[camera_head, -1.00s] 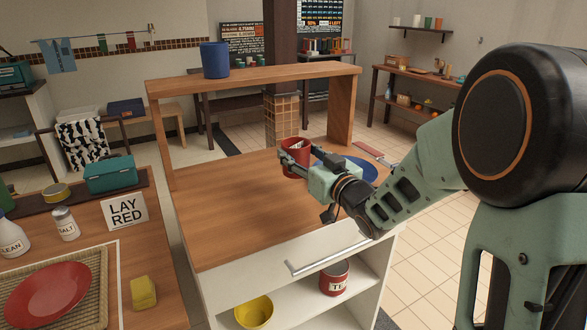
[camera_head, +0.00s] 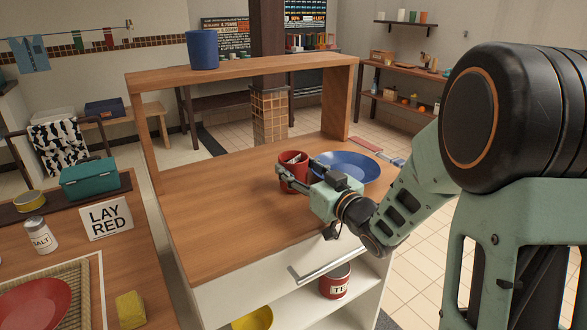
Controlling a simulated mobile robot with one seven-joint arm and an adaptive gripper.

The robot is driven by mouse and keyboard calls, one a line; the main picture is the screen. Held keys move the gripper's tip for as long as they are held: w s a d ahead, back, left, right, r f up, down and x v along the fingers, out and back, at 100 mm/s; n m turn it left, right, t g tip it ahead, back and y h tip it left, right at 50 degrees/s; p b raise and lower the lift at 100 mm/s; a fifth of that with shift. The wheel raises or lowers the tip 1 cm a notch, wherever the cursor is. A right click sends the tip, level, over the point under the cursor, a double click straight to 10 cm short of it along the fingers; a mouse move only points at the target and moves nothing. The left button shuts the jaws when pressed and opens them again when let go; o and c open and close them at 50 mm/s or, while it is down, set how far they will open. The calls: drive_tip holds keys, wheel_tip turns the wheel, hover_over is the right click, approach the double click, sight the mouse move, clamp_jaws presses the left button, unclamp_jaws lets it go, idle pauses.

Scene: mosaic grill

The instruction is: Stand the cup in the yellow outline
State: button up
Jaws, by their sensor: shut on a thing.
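A red cup (camera_head: 292,174) is at my gripper (camera_head: 294,181), over the wooden counter (camera_head: 220,210) near its right side. My gripper reaches in from the right and is shut on the cup's side. The cup looks upright, with something pale and dark showing at its mouth. I cannot tell whether its base touches the counter. A blue cup (camera_head: 202,50) stands on the raised wooden shelf (camera_head: 265,66). No yellow outline shows in this view.
A blue plate (camera_head: 345,166) lies just right of the red cup. The counter's left part is bare. A drawer handle (camera_head: 322,266) juts from the front. The left table holds a "LAY RED" sign (camera_head: 106,218), salt shaker (camera_head: 40,237), yellow sponge (camera_head: 131,309) and red plate (camera_head: 35,305).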

drive_tip(key=shift+f, duration=0.1)
drive_tip(key=o, duration=1.3)
